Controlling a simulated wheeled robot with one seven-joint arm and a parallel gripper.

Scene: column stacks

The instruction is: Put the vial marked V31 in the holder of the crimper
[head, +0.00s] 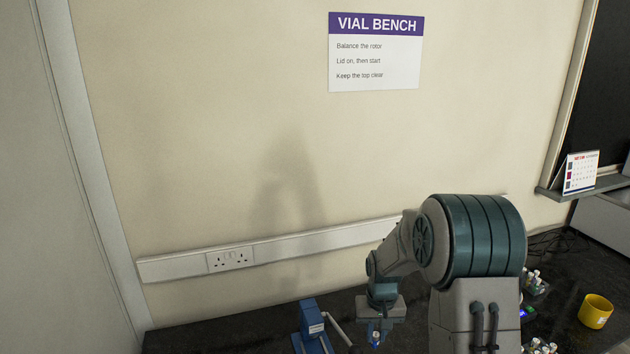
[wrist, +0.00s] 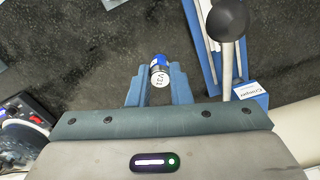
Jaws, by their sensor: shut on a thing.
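The vial marked V31 (wrist: 159,72) is between the two fingers of my gripper (wrist: 158,88) in the wrist view, with its label and a blue cap end showing. My gripper is shut on it, above the dark bench. In the head view my gripper (head: 376,334) is low over the bench, with the vial small at its tip. The blue crimper (head: 312,328) stands just left of my gripper in the head view. In the wrist view the crimper (wrist: 250,92) is to the right, with its pale lever and dark ball knob. Its holder cannot be made out.
Racks of vials (head: 535,282) and a yellow cup (head: 595,311) are at the right of the bench, behind and beside my arm. A device with a red light (wrist: 28,115) is at the left of the wrist view. Bare bench lies left of the crimper.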

